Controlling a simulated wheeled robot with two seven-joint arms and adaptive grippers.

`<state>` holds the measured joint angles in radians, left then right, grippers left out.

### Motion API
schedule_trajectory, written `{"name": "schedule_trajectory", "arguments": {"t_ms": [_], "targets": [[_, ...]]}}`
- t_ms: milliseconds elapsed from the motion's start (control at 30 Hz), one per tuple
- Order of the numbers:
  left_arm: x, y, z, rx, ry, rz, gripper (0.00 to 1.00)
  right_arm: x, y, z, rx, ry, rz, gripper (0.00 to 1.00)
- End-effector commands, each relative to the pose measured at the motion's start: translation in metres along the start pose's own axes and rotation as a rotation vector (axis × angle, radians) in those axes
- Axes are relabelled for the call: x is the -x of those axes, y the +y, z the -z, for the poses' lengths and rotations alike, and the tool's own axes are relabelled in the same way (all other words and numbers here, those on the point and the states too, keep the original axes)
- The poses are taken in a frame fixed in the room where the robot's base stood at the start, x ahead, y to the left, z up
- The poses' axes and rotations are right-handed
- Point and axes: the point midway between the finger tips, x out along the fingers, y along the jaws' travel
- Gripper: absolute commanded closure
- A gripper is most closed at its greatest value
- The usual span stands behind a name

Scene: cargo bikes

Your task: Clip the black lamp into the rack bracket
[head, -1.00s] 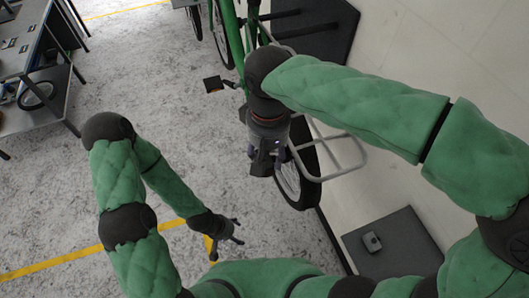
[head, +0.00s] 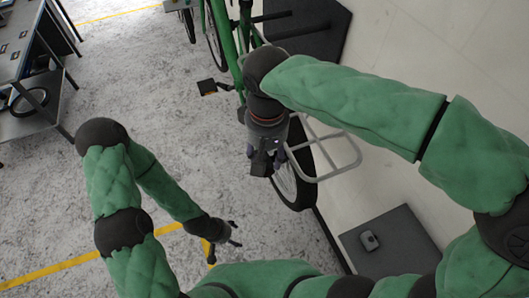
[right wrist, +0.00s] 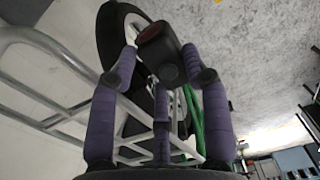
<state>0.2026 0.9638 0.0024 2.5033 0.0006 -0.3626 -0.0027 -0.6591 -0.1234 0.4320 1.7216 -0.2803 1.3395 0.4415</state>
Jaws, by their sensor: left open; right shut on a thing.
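The black lamp (right wrist: 165,52), with a dark red face, is held between the purple-padded fingers of my right gripper (right wrist: 163,70). In the head view the lamp (head: 261,163) shows as a small dark block below my right gripper (head: 264,148). The bike's grey tubular rack (head: 343,170) is just right of that gripper, over the rear wheel. The rack (right wrist: 48,78) fills the left of the right wrist view. I cannot make out the rack bracket. My left gripper (head: 236,235) is open and empty, low over the floor and away from the bike.
The green bike's rear wheel (head: 294,187) is beside the right gripper; its pedal (head: 208,87) sticks out left. A dark mat (head: 389,262) with a small grey object (head: 370,241) lies lower right. A workbench (head: 38,118) is at upper left. The floor between is clear.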

Motion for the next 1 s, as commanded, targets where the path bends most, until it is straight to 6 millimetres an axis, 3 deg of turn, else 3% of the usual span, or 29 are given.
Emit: {"name": "schedule_trajectory", "arguments": {"t_ms": [800, 833, 900, 933, 1000], "targets": [[-0.0004, -0.0001, 0.0, 0.0, 0.0, 0.0, 0.32, 0.0004, 0.0106, -0.0001, 0.0, 0.001, 0.0, 0.87], [-0.0004, -0.0001, 0.0, 0.0, 0.0, 0.0, 0.32, 0.0004, 0.0106, -0.0001, 0.0, 0.001, 0.0, 0.5], [-0.0004, -0.0001, 0.0, 0.0, 0.0, 0.0, 0.32, 0.0004, 0.0106, -0.0001, 0.0, 0.001, 0.0, 0.3], [-0.0004, -0.0001, 0.0, 0.0, 0.0, 0.0, 0.32, 0.0004, 0.0105, -0.0001, 0.0, 0.001, 0.0, 0.25], [-0.0004, -0.0001, 0.0, 0.0, 0.0, 0.0, 0.32, 0.0003, 0.0105, -0.0001, 0.0, 0.001, 0.0, 0.25]]}}
